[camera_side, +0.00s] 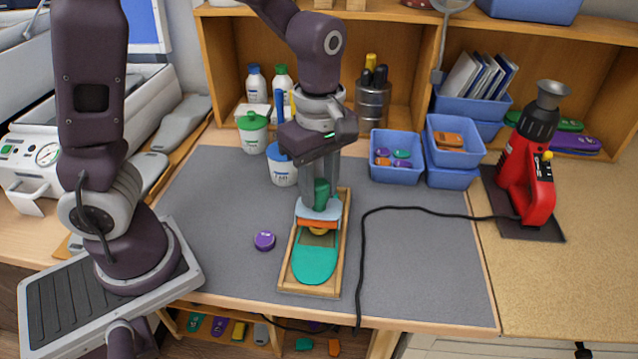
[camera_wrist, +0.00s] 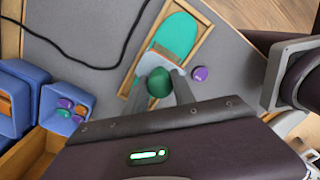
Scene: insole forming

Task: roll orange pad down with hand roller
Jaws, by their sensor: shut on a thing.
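My gripper (camera_side: 320,188) points down over the far half of a wooden tray and is shut on the green handle (camera_side: 322,198) of the hand roller. The handle also shows between the fingers in the wrist view (camera_wrist: 160,82). The roller's pale blue body (camera_side: 318,211) sits below the fingers. An orange band (camera_side: 317,222), apparently the orange pad, shows right beneath it; most of it is hidden, and I cannot tell whether the roller touches it. A teal insole (camera_side: 315,265) lies in the wooden tray (camera_side: 342,262), its near end uncovered.
A purple round tin (camera_side: 264,240) stands left of the tray. A black cable (camera_side: 400,208) runs right of it to a red heat tool (camera_side: 530,175). White tubs (camera_side: 282,168) and blue bins (camera_side: 396,160) stand behind. The grey mat (camera_side: 430,270) is clear at front right.

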